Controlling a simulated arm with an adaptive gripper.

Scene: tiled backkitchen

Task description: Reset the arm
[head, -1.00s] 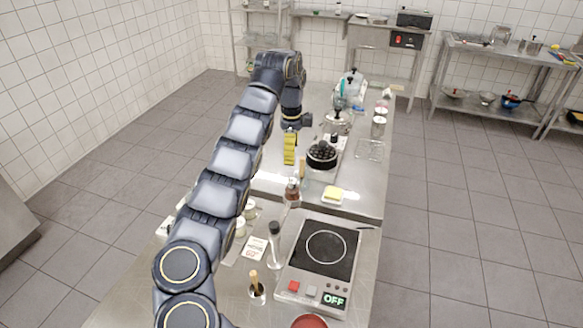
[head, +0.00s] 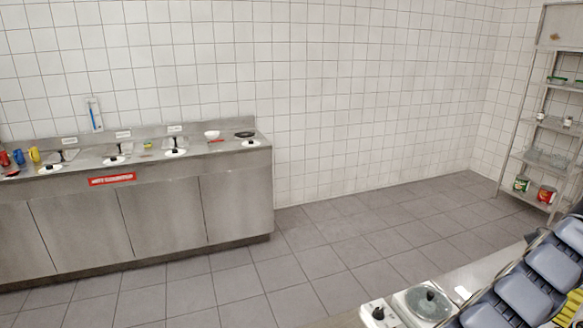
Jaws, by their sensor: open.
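My arm crosses the lower right corner of the head view, its dark links with pale grey pads running down along the counter edge. Its end is outside the picture, so my gripper and whatever is around it are hidden. A yellow piece with dark lines (head: 574,306) shows at the right edge beside the arm; I cannot tell what it is.
A metal counter (head: 355,320) with a glass-lidded pan (head: 428,302) lies by my arm. A steel cabinet (head: 160,215) with lids, a white bowl (head: 212,134) and a dark pan (head: 245,134) stands left. A shelf rack (head: 545,125) stands right. The tiled floor between is clear.

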